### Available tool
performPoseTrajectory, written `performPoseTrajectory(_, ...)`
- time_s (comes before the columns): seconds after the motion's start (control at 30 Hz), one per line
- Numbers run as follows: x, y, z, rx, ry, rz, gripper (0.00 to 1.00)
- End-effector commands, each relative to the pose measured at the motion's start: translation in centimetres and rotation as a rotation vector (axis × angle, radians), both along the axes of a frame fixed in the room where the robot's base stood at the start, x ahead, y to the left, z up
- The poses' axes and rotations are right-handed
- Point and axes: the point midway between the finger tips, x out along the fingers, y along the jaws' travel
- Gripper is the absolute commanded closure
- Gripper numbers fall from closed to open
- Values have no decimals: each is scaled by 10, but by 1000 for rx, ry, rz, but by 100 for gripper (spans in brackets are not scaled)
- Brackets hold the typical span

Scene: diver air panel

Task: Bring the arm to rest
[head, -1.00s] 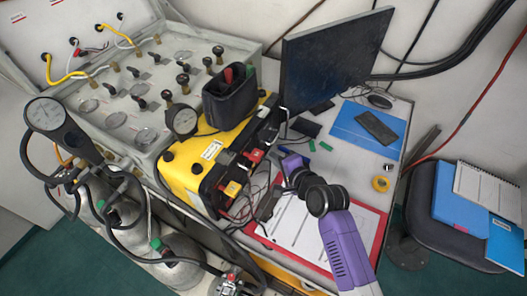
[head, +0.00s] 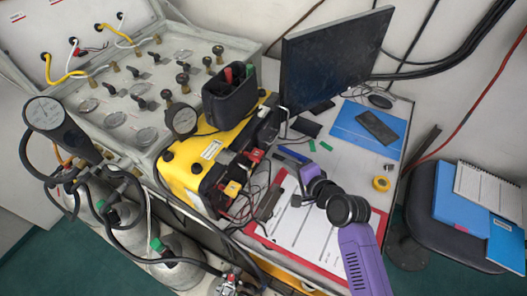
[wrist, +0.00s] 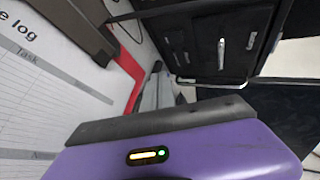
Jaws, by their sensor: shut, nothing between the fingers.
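My gripper (head: 297,200) is small and partly hidden by my own wrist in the head view. It is shut and empty, over the clipboard (head: 334,232) with its red board and white printed sheet. My purple arm comes in from the lower right, bent at its black joints. In the wrist view the purple gripper body (wrist: 180,155) with a dark bar fills the bottom. The log sheet (wrist: 40,85) lies to its left there. I cannot tell whether the gripper touches anything.
A monitor (head: 335,58) stands behind the arm. The yellow case (head: 205,160) with cables and the gauge panel (head: 135,95) are to the left. A blue folder (head: 365,128), yellow tape roll (head: 381,183) and chair (head: 440,215) are to the right.

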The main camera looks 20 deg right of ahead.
Motion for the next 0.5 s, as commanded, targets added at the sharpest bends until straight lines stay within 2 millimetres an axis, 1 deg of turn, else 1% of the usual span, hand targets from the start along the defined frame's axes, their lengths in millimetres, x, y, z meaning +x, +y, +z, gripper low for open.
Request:
performPoseTrajectory(0.37,0,0,0,-12,-4,5,100)
performPoseTrajectory(0.47,4,-5,6,-70,-41,12,100)
performPoseTrajectory(0.5,7,-9,14,-114,-75,11,100)
